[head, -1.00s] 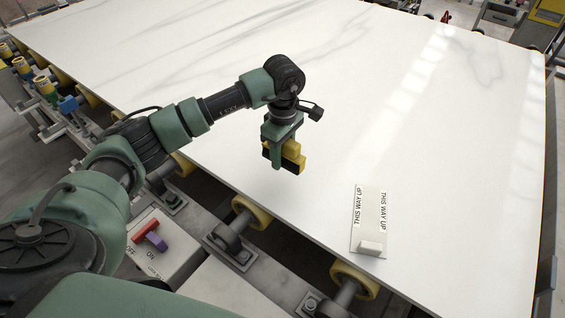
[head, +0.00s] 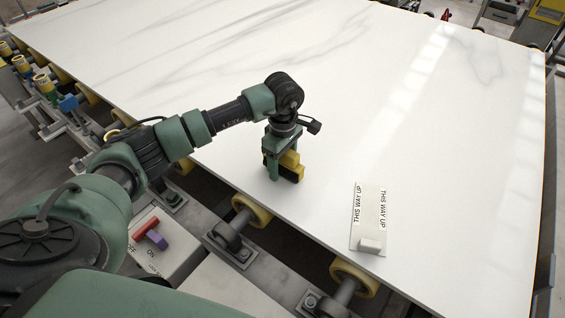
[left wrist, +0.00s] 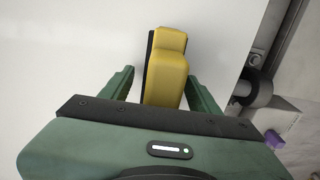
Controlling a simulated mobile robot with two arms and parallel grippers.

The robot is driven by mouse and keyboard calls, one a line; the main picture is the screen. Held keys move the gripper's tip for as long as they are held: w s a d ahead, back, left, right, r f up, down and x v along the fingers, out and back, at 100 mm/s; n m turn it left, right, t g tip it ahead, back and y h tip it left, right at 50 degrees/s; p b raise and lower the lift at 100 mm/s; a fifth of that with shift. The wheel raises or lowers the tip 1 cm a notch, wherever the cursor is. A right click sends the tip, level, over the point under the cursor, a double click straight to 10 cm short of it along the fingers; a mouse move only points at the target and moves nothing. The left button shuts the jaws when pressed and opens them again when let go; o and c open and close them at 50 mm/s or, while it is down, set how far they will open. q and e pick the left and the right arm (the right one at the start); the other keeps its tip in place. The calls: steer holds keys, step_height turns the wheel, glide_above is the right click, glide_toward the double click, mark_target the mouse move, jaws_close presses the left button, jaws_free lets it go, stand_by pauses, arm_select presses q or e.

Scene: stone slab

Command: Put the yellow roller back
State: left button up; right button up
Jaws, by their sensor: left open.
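A blocky yellow piece with a black side (head: 289,160) is at the front part of the white slab (head: 330,90); it looks to be on the slab's surface, though its contact is hard to see. My left gripper (head: 283,158) is open around it, pointing down. In the left wrist view the yellow piece (left wrist: 166,75) stands between the two green fingers, with a gap at the left finger. Round yellow rollers (head: 250,208) sit under the slab's front edge. I cannot tell which of these the task calls the yellow roller. My right gripper is not in view.
A white plate marked THIS WAY UP (head: 369,215) lies on the slab to the right. A switch box with a red and a purple lever (head: 150,232) is below the front edge. Yellow, green and blue parts line the left edge. Most of the slab is clear.

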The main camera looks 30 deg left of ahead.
arm_select(q)
steer(key=shift+r, duration=0.1)
steer(key=shift+r, duration=0.25)
step_height(320, 180, up, 12)
steer(key=shift+f+b, duration=0.2)
steer(key=shift+b, duration=0.7)
